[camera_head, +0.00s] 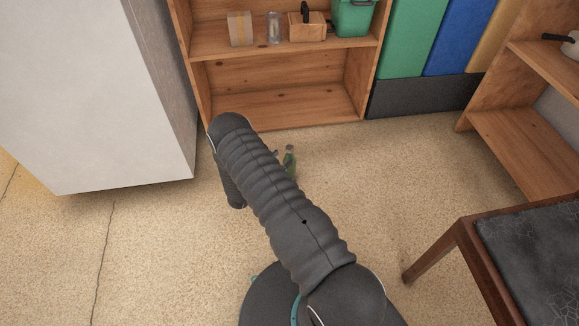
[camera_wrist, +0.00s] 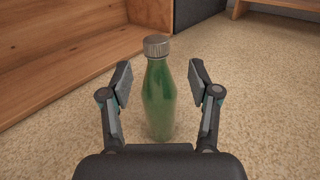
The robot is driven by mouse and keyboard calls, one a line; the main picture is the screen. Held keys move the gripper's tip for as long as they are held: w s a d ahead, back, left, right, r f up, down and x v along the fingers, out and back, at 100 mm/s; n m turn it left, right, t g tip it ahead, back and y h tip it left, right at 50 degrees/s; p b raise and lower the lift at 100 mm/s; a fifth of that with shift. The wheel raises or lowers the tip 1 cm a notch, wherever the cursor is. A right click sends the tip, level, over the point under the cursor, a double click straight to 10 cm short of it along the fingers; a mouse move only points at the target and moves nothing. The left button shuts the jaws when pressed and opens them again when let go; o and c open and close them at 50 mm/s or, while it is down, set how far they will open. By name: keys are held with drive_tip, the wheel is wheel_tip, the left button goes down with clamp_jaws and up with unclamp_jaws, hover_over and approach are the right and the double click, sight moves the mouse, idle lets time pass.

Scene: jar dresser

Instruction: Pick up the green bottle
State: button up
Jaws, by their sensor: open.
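The green bottle (camera_wrist: 160,98) with a grey cap stands upright on the floor in the wrist view. My gripper (camera_wrist: 160,82) is open, with one finger to the left of the bottle and one to the right. Gaps show between both fingers and the bottle. The bottle's lowest part is close to or behind the gripper's body in this view. In the head view the bottle (camera_head: 290,158) shows just to the right of my arm, in front of the wooden shelf. My arm hides most of the gripper there.
A wooden shelf (camera_head: 280,98) stands behind the bottle, holding a box, a glass jar (camera_head: 274,27) and a green bin (camera_head: 353,17). A white cabinet (camera_head: 110,90) is at left. A chair (camera_head: 530,245) is at right. The speckled floor right of the bottle is clear.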

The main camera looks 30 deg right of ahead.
sight(287, 151)
drive_tip(key=shift+r+x, duration=0.2)
drive_tip(key=shift+x, duration=1.25)
drive_tip(key=shift+r+x, duration=0.15)
drive_tip(key=shift+x, duration=1.3)
drive_tip(key=shift+w, duration=0.2)
clamp_jaws()
